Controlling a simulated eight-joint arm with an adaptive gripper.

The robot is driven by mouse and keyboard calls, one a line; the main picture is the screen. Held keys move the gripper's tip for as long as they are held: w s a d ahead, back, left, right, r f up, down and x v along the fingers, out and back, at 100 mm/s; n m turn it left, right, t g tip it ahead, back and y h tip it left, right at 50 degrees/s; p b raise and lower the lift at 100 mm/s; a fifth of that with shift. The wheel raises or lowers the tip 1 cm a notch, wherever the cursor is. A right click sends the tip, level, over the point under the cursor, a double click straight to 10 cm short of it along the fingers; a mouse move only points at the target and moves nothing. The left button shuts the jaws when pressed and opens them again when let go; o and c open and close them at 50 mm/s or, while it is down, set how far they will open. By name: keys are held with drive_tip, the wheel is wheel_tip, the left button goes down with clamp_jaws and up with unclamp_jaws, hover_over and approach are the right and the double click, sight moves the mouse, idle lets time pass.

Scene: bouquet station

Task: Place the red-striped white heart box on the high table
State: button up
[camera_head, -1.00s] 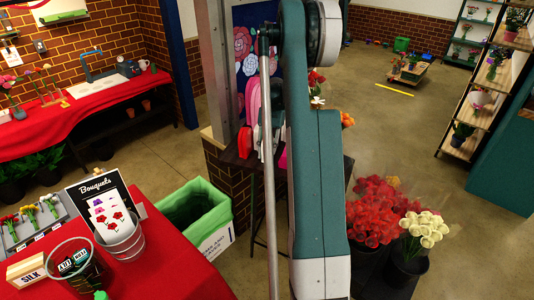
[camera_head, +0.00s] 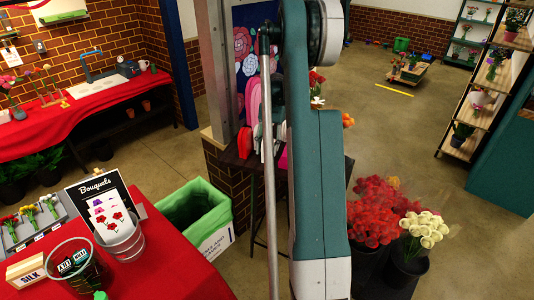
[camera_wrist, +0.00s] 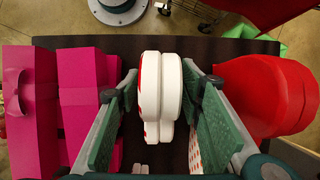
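In the wrist view a white heart box (camera_wrist: 171,88) with red marks on its left part stands on edge on a dark tabletop (camera_wrist: 112,44). My gripper (camera_wrist: 158,82) is open, with one green-padded finger on each side of the box. A narrow gap shows on the left; the right finger is very close, and I cannot tell whether it touches. In the head view a tall dark table (camera_head: 236,160) stands behind my arm, which hides most of its top. The gripper is mostly hidden there.
Pink boxes (camera_wrist: 88,90) stand close left of my gripper, and a red rounded box (camera_wrist: 262,95) stands close right. In the head view a green-lined bin (camera_head: 195,208) and red flowers (camera_head: 375,210) flank the table. Floor is open at the back right.

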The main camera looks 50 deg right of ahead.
drive_tip(key=v, duration=1)
drive_tip(key=shift+b, duration=0.3)
idle(0.4)
drive_tip(key=shift+w+a+r, duration=0.15)
drive_tip(key=shift+a+r, duration=0.1)
drive_tip(key=shift+a, duration=0.1)
drive_tip(key=s+a+r+n+t+h, duration=0.1)
drive_tip(key=a+r+n+h, duration=0.15)
drive_tip(key=a+r, duration=0.85)
drive_tip(key=s+a+r+n+t+h, duration=0.1)
drive_tip(key=a+r+n+t, duration=0.15)
drive_tip(key=a, duration=1.75)
drive_tip(key=s+a+f+n+t, duration=0.2)
drive_tip(key=s+a+n, duration=0.2)
drive_tip(key=s+a, duration=0.5)
drive_tip(key=s+a+f+n+t, duration=0.2)
drive_tip(key=s+a, duration=0.8)
drive_tip(key=a, duration=0.6)
drive_tip(key=n+t, duration=0.1)
drive_tip(key=n, duration=0.1)
drive_tip(key=shift+a+f+n, duration=0.15)
drive_tip(key=shift+a+n, duration=0.15)
